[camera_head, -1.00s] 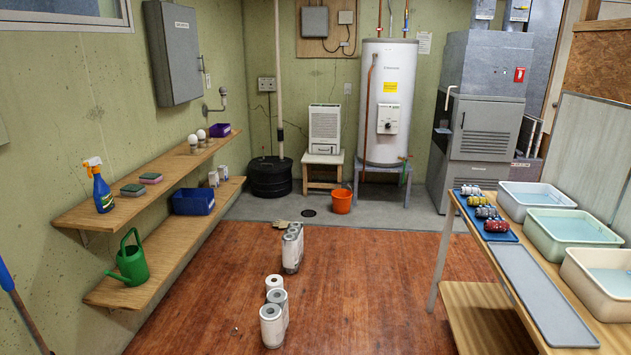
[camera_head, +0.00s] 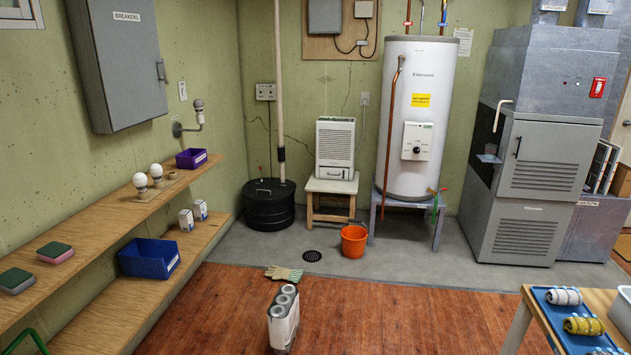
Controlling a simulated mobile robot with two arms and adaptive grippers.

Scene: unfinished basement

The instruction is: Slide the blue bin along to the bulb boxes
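The blue bin (camera_head: 150,262) is an open-topped tub on the lower wooden shelf at the left of the head view. It looks empty, though only part of its inside shows. Two small white bulb boxes (camera_head: 186,221) and (camera_head: 200,210) stand upright on the same shelf, farther back along it. A stretch of bare shelf lies between the bin and the nearer box, so they are apart. Neither of my grippers is in view.
The upper shelf (camera_head: 110,212) overhangs the lower shelf's wall side and holds sponges (camera_head: 55,252), bulbs (camera_head: 140,182) and a purple bin (camera_head: 191,159). A table (camera_head: 536,308) stands at right.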

